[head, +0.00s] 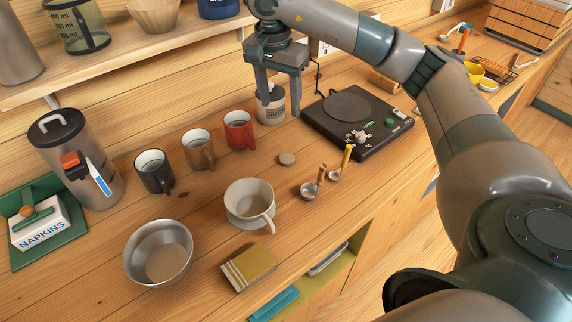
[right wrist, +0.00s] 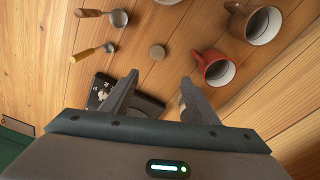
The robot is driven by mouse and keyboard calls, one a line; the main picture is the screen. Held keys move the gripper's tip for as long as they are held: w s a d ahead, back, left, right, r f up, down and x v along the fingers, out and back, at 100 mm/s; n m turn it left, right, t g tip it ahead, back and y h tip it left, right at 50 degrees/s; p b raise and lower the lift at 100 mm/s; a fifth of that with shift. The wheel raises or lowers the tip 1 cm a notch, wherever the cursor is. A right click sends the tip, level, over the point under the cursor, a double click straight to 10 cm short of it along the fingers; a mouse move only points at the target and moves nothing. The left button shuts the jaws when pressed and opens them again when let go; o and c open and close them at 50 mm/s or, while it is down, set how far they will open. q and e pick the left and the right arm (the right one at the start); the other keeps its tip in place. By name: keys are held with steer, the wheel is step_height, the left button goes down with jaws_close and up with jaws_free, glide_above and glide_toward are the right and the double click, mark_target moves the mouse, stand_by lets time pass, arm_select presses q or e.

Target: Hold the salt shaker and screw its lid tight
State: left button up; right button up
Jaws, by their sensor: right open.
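My right gripper (head: 279,108) is open at the back of the counter, pointing down. In the head view its fingers overlap a pale jar (head: 270,112) with a dark label that seems to read SUGAR. I cannot tell whether they touch it. In the right wrist view the open fingers (right wrist: 160,82) have nothing clearly between their tips. I cannot make out a salt shaker. My left gripper is out of view.
A red mug (head: 239,131), a brown mug (head: 198,150) and a dark mug (head: 154,172) stand left of the jar. A black hotplate (head: 345,108) is to its right. A white dripper cup (head: 247,200), measuring scoops (head: 309,190) and a metal bowl (head: 148,238) are nearer.

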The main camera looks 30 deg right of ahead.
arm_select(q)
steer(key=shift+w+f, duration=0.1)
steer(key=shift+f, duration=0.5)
arm_select(e)
steer(key=shift+f, duration=0.55)
steer(key=p, duration=0.3)
glide_above(284, 158)
step_height(284, 158, down, 11)
steer(key=shift+s+a+f, duration=0.1)
steer(key=shift+f, duration=0.1)
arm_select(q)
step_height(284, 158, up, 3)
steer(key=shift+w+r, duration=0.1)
arm_select(e)
steer(key=shift+f, duration=0.4)
